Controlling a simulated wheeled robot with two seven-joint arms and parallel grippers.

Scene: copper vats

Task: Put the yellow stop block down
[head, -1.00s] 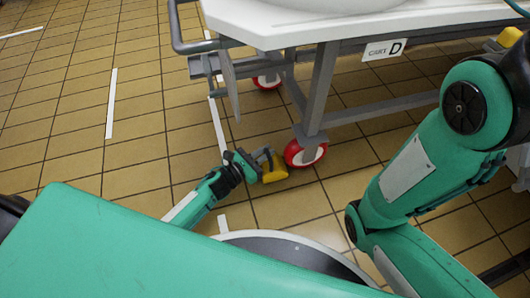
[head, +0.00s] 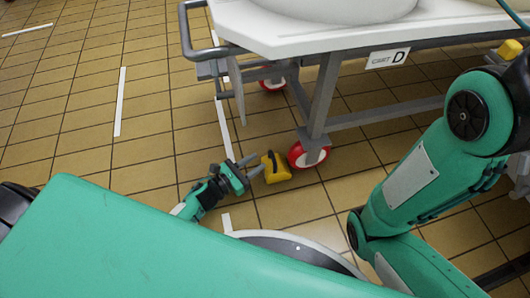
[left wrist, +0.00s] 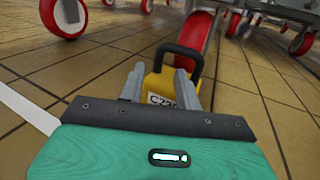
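The yellow stop block (head: 278,171) sits upright on the tiled floor, close beside the red-rimmed front wheel of cart D. It has a dark handle; in the left wrist view the block (left wrist: 160,86) shows a label beginning "C22", partly hidden by a finger. My left gripper (head: 253,168) is low over the floor at the block's left, its fingers spread and pointing at it. In the left wrist view the open fingers (left wrist: 159,75) stand on either side of the block's near face, with no grip visible. My right gripper cannot be made out in the head view.
Cart D (head: 388,58) stands over the block, with the red wheel (head: 308,155) right beside it and a grey leg above. Another yellow item (head: 510,48) shows at the far right. Tiled floor with white strips (head: 120,102) lies clear at left.

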